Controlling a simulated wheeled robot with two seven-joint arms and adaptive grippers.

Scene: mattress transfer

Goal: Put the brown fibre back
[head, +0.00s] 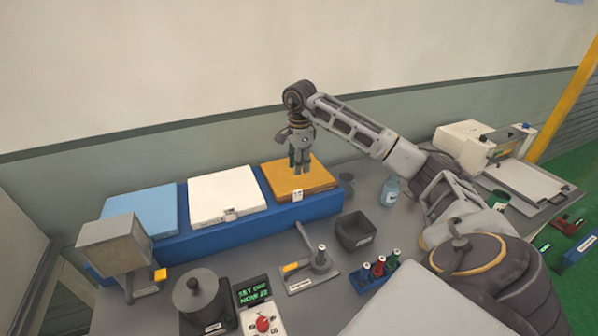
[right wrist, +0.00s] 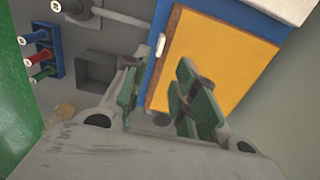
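The brown fibre (head: 285,180) is a flat orange-brown slab lying on the right end of a long blue stand (head: 230,236). A small white tag sits at its front edge. It also shows in the right wrist view (right wrist: 225,65). My right gripper (head: 300,168) points down just above the slab and hides part of it. In the right wrist view its green-padded fingers (right wrist: 160,100) are apart with nothing between them. Whether they touch the slab, I cannot tell. My left gripper is not in view.
A white slab (head: 225,192) and a blue slab (head: 142,208) lie left on the stand. A dark bin (head: 355,231), a bottle (head: 390,190), a lever device (head: 312,268) and a rack of coloured tools (head: 376,272) stand nearby. A white machine (head: 480,145) is at the right.

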